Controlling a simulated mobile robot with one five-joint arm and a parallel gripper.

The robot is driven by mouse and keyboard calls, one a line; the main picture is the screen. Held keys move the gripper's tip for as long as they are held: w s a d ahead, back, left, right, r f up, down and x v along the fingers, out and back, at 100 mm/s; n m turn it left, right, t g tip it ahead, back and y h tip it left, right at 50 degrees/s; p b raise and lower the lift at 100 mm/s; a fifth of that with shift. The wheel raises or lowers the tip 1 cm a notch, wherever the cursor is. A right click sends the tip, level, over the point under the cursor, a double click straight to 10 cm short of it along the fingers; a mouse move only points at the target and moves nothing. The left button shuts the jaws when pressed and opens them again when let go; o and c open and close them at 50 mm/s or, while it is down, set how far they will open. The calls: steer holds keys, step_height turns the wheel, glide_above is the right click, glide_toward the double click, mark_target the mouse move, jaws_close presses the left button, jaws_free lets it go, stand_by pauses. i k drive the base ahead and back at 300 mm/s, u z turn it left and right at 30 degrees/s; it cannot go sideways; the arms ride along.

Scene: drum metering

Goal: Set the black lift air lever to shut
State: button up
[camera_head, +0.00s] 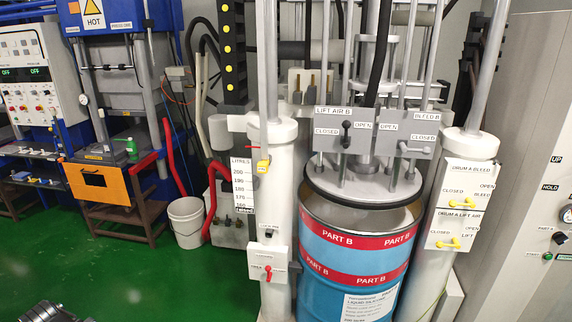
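The black lift air lever (346,134) sits on a grey plate (329,146) above the blue drum, under the label LIFT AIR B. CLOSED is printed to its left and OPEN to its right. The lever looks roughly upright, between the two words; at this size I cannot tell its exact setting. Nothing touches it. My gripper cannot be made out in this view; only a dark metal part shows at the bottom left edge.
A grey BLEED B lever (412,148) is close by on the right. Yellow levers (456,242) are on the right column, and a red lever (268,272) is on the left column. The blue drum (340,265) stands below. Green floor (130,270) is clear at left.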

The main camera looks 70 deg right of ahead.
mark_target(346, 124)
steer(key=u, duration=0.2)
steer(key=k, duration=0.95)
steer(key=z, duration=1.8)
steer(key=i, duration=1)
steer(key=u, duration=0.05)
